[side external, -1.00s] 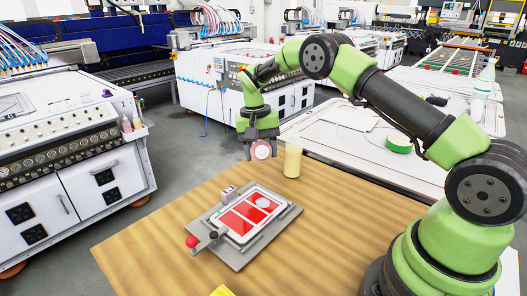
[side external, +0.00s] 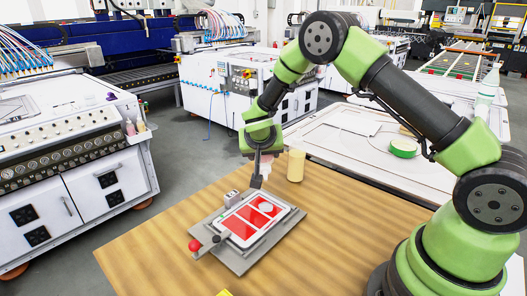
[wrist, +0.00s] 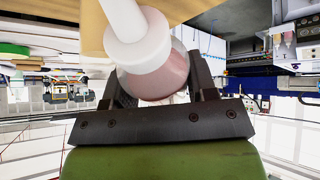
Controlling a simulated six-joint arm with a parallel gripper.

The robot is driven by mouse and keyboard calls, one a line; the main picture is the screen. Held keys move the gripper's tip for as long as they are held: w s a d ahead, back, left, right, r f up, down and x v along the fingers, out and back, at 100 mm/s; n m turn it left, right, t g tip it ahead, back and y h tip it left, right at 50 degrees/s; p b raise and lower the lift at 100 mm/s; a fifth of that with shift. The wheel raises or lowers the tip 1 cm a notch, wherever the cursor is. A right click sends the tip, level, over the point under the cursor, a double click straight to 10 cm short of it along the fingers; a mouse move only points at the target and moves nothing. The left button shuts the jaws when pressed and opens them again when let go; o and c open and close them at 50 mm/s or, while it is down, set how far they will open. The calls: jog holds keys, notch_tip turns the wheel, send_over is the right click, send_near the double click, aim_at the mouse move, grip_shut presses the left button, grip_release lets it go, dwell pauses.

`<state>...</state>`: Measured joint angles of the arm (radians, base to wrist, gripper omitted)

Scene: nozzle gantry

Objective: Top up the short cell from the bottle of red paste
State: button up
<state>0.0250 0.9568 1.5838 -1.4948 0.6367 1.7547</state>
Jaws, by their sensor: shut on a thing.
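My gripper (side external: 260,180) is shut on the bottle of red paste, above the far edge of the fixture. In the wrist view the bottle (wrist: 158,78) is a pinkish translucent body with a white collar and nozzle (wrist: 125,20), between the two dark fingers. In the side view the fingers mostly hide it. A white frame (side external: 237,240) with red cells (side external: 242,228) lies on a grey plate (side external: 240,262) on the wooden table. One cell at the right has a pale round patch (side external: 266,207); I cannot tell the fill levels.
A red-knobbed lever (side external: 196,245) stands at the plate's near left corner. A small white block (side external: 231,196) is at its far left edge. A pale yellow cylinder (side external: 296,165) stands close behind my gripper's right side. The table's right part (side external: 340,235) is clear.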

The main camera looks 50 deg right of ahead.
aim_at(264, 157)
jog(key=shift+a+t+h, duration=0.1)
jog(key=shift+t+h, duration=0.3)
jog(key=shift+t, duration=0.1)
jog(key=s+a+t+h, duration=0.1)
jog(key=t+h, duration=0.1)
jog(key=shift+s+a+r+h, duration=0.1)
jog(key=shift+s+h, duration=0.05)
jog(key=shift+h, duration=0.15)
jog(key=shift+s+a+r+m+t+h, duration=0.15)
jog(key=shift+s+a+t+h, duration=0.1)
jog(key=shift+t+h, duration=0.3)
jog(key=shift+s+a+r+m+t+h, duration=0.1)
jog(key=shift+s+a+m+t+h, duration=0.1)
jog(key=shift+t+h, duration=0.3)
jog(key=shift+c, duration=1.1)
jog(key=shift+o, duration=1.1)
